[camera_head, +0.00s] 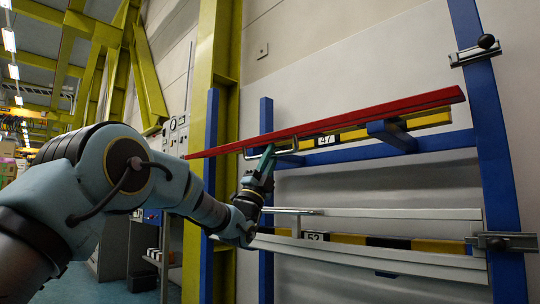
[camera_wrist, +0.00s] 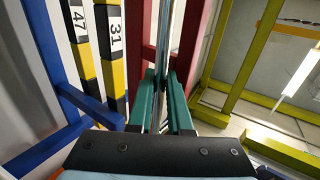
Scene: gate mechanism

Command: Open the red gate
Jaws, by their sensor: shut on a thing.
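The red gate (camera_head: 370,114) is a long red bar in the head view. It slants across the blue frame, with its right end higher and nearer. A thin metal handle (camera_head: 288,151) sticks out from its lower side. My gripper (camera_head: 266,158) reaches up from below with teal fingers shut on the handle. In the wrist view the fingers of my gripper (camera_wrist: 161,100) close on the metal handle bar (camera_wrist: 164,40), with the red gate (camera_wrist: 194,50) behind it. The fingers hide part of the handle.
A blue frame (camera_head: 489,120) stands at the right with metal clamps. Yellow-black striped bars bear number plates, one marked 47 (camera_head: 326,141). A grey rail (camera_head: 380,258) lies lower, in front of the pale wall. A yellow column (camera_head: 215,70) rises behind my arm.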

